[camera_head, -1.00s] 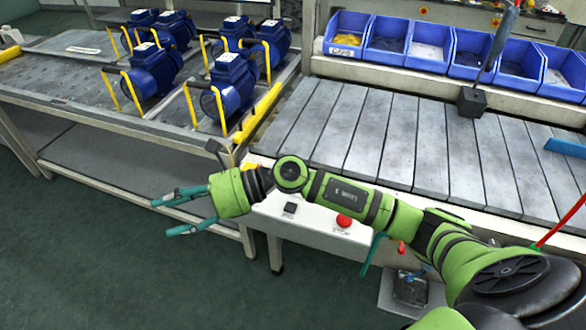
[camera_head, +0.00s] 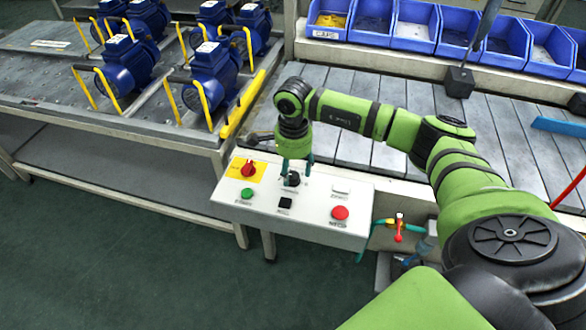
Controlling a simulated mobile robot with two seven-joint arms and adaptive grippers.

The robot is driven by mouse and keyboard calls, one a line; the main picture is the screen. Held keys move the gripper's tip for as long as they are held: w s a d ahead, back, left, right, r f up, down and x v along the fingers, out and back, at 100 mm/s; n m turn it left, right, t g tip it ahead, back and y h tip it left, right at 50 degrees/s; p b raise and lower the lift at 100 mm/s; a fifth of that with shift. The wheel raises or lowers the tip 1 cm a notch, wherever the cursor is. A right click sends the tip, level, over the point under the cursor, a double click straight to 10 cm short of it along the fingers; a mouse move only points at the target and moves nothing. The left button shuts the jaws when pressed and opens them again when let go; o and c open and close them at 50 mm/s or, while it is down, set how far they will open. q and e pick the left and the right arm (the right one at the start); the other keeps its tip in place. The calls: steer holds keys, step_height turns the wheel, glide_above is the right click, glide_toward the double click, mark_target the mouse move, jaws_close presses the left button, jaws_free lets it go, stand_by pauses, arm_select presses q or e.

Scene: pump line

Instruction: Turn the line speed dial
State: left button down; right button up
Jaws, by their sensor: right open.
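A white control panel (camera_head: 320,218) sits at the front of the slatted line, in the middle of the view. A black dial (camera_head: 292,180) is near its back edge; its label is too small to read, so I cannot tell for sure that it is the line speed dial. My right gripper (camera_head: 295,168) points down over it, open, with one teal finger on each side of the dial. I cannot tell whether the fingers touch it. My left gripper is out of view.
Blue pumps (camera_head: 210,87) stand on the left table. Blue bins (camera_head: 415,24) line the back.

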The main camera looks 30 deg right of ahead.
steer(key=shift+f, duration=0.65)
jaws_close()
steer(key=shift+m+b, duration=0.5)
steer(key=shift+m, duration=0.6)
steer(key=m+b, duration=0.1)
steer(key=m, duration=0.2)
steer(key=shift+m, duration=0.3)
steer(key=m+b, duration=0.1)
steer(key=m, duration=0.4)
steer(key=shift+m, duration=0.4)
